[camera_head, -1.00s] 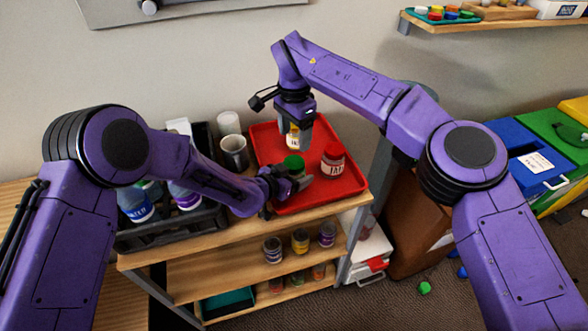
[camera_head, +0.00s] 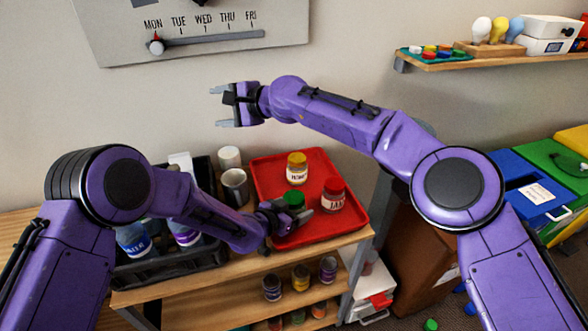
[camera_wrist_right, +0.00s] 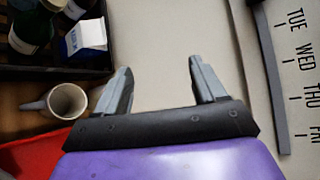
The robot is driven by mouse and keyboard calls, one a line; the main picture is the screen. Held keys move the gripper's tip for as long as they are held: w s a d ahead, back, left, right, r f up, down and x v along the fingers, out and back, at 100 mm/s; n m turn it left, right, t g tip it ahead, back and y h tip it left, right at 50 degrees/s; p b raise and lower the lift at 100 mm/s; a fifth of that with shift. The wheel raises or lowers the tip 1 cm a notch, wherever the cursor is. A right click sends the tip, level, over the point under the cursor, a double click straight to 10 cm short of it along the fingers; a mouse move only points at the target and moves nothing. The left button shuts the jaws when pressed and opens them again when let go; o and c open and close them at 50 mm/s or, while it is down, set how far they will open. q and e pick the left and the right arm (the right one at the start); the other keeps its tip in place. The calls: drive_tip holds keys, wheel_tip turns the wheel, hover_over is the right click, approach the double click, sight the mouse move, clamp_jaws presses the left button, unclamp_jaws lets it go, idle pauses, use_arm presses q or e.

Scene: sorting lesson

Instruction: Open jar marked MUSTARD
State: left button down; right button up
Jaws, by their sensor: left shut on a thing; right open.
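A jar with a yellow lid (camera_head: 297,168) stands upright on the red tray (camera_head: 264,170); its label is too small to read surely. A jar with a red lid (camera_head: 333,195), labelled JAM, stands to its right. A green-lidded jar (camera_head: 293,198) is at the tray's front left, its body mostly hidden by my left gripper (camera_head: 290,215), which is shut on it. My right gripper (camera_head: 219,107) is open and empty, raised in front of the wall, up and left of the tray. Its spread fingers also show in the right wrist view (camera_wrist_right: 160,68). I cannot make out the word MUSTARD.
A grey cup (camera_head: 235,187) and a white cup (camera_head: 229,157) stand left of the tray. A black crate (camera_head: 190,257) with bottles is further left. The weekday board (camera_head: 190,25) hangs above. Several jars stand on the lower shelf (camera_head: 235,295).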

drive_tip(key=s+d+f+g+h, duration=0.2)
drive_tip(key=s+f+g+h, duration=0.15)
drive_tip(key=s+f, duration=0.2)
drive_tip(key=m+g+h, duration=0.3)
drive_tip(key=m+h, duration=0.2)
drive_tip(key=h, duration=0.4)
hover_over(294, 196)
wheel_tip(294, 196, down, 7)
drive_tip(key=shift+s+f, duration=0.1)
drive_tip(key=shift+f, duration=0.1)
wheel_tip(294, 196, down, 8)
drive_tip(key=shift+r, duration=0.15)
drive_tip(key=c, duration=0.9)
drive_tip(key=n, duration=0.7)
drive_tip(key=shift+r, duration=0.1)
drive_tip(key=n, duration=0.6)
drive_tip(key=shift+n, duration=0.3)
